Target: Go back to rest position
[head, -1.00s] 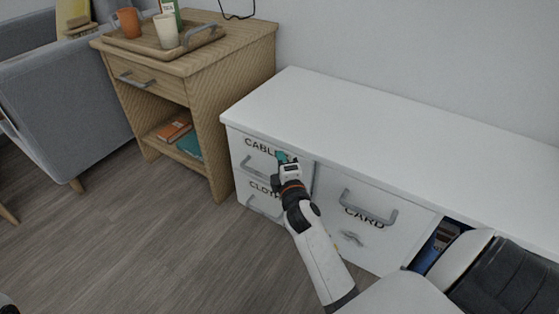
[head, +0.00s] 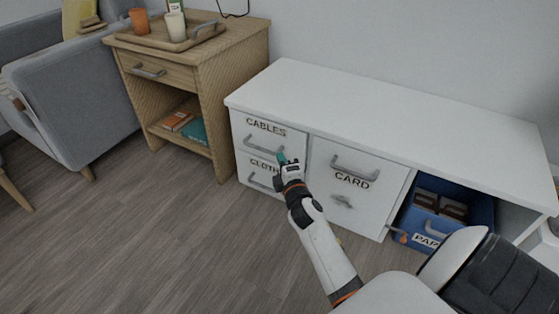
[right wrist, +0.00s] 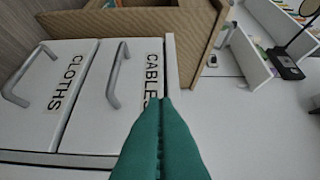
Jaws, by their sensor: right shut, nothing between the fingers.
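My right gripper (head: 283,158) is in front of the white shelf desk (head: 390,115), by the right end of the CABLES drawer (head: 287,142). Its teal fingers (right wrist: 160,142) are together and empty in the right wrist view. In that view the fingertips lie near the CABLES label, and a grey handle (right wrist: 118,76) is to their left, apart from them. The CLOTHS drawer (head: 243,170) is below the CABLES drawer. Both drawers look closed. My left gripper does not show.
A CARD door (head: 375,164) with a grey handle is closed. A blue PAPER bin (head: 480,208) holds brown items in an open bay at right. A wooden side table (head: 240,45) with a tray (head: 150,37) stands left, beside a grey sofa (head: 70,95). The floor (head: 150,240) is clear.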

